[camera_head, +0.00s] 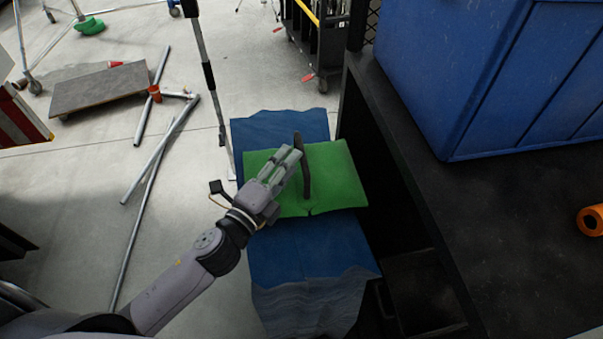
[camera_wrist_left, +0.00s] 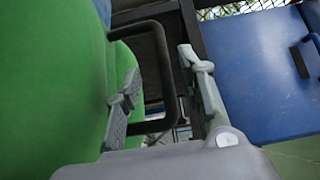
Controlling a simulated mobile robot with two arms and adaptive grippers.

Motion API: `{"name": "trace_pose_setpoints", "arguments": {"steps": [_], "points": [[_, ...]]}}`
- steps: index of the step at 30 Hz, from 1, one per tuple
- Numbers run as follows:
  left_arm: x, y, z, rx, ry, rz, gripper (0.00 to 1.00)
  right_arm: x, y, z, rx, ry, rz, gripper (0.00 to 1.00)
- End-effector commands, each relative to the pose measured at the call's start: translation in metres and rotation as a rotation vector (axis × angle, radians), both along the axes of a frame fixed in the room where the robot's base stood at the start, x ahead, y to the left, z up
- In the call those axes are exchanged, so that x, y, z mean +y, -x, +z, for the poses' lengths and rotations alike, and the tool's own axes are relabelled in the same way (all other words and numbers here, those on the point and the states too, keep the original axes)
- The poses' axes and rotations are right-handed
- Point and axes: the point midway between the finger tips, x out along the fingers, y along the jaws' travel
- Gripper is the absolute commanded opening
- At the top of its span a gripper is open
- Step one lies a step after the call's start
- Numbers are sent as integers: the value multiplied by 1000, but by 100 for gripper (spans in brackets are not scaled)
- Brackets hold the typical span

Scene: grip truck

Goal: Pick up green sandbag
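The green sandbag (camera_head: 338,178) lies flat on a blue, fabric-like stack. Its black handle (camera_head: 306,178) stands up from the middle. My left gripper (camera_head: 297,152) is just above the bag, at the left side of the handle in the head view. In the left wrist view, the green sandbag (camera_wrist_left: 50,90) fills the left side. The black handle (camera_wrist_left: 166,65) passes between the two spread fingers of my left gripper (camera_wrist_left: 160,70). The fingers are open, and I see no clear grip on the handle. My right gripper is not in view.
The blue stack (camera_head: 285,127) carries the bag. A dark cart bed (camera_head: 500,230) with a large blue bin (camera_head: 480,70) stands close on the right. A thin upright pole (camera_head: 207,75) stands just left. Metal pipes (camera_head: 160,150) lie on the floor farther left.

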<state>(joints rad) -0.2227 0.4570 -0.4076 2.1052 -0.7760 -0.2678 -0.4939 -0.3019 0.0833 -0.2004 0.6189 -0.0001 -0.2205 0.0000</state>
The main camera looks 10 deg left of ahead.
Motion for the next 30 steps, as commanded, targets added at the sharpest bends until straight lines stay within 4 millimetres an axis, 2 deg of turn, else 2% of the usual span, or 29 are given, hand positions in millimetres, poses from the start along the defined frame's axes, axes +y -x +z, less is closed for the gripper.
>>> {"name": "trace_pose_setpoints", "arguments": {"steps": [5, 9, 17, 30], "points": [[-18, -23, 7, -4, 1, 0, 37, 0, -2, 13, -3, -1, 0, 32], [-22, -38, 4, -2, 0, 1, 37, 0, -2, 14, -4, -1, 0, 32], [-23, -40, 3, -1, 0, 0, 37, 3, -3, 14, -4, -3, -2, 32], [-23, -40, 3, -1, -1, 0, 9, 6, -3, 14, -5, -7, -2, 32]]}}
